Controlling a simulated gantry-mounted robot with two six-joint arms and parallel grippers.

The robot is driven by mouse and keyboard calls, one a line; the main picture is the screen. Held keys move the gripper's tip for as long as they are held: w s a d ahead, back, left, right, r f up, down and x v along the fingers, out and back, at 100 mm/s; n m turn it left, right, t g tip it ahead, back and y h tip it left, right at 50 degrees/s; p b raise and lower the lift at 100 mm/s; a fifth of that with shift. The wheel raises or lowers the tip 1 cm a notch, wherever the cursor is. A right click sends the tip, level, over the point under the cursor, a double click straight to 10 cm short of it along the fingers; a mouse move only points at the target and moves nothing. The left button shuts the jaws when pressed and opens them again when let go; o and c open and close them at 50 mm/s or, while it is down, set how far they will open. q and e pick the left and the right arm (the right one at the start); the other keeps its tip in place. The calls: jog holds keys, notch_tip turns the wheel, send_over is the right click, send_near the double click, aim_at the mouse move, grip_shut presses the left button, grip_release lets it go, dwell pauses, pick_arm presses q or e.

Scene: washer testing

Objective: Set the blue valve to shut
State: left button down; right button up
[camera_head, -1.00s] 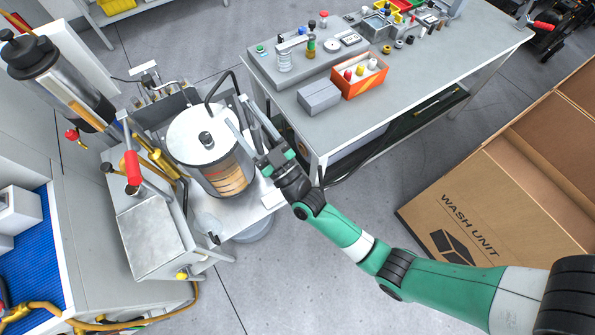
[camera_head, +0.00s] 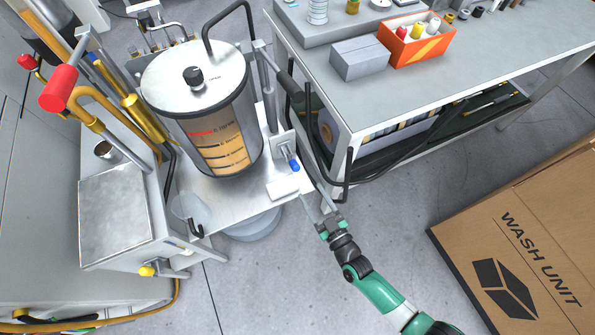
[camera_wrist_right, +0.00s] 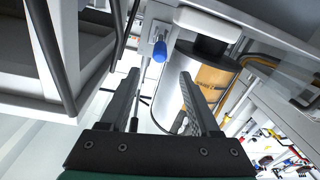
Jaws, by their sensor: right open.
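The blue valve (camera_head: 294,165) has a small blue-tipped handle on a silver body. It is fixed to a pale plate at the right side of the metal stand, beside the clear tank (camera_head: 215,135). The blue handle also shows in the right wrist view (camera_wrist_right: 160,52), just beyond the fingers and roughly between them. My right gripper (camera_head: 318,203) is open and empty, below and right of the valve in the head view and apart from it. Its two fingers show in the right wrist view (camera_wrist_right: 159,76). My left gripper is not in view.
A grey workbench (camera_head: 400,98) with an orange box (camera_head: 420,47) and a grey block (camera_head: 360,58) stands to the right. Black hoses hang near its closest leg. A cardboard carton (camera_head: 530,235) stands at lower right. A red-handled lever (camera_head: 58,92) is at left.

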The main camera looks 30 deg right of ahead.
aim_at(297, 168)
jog(key=w+b, duration=0.1)
jog(key=w, duration=0.2)
jog(key=w+b, duration=0.1)
jog(key=w, duration=0.2)
jog(key=w+d+b, duration=0.1)
jog(key=w+b, duration=0.1)
jog(key=w, duration=0.1)
jog(key=shift+w+f, duration=0.1)
jog(key=shift+w, duration=0.5)
jog(key=shift+c, duration=0.3)
grip_shut()
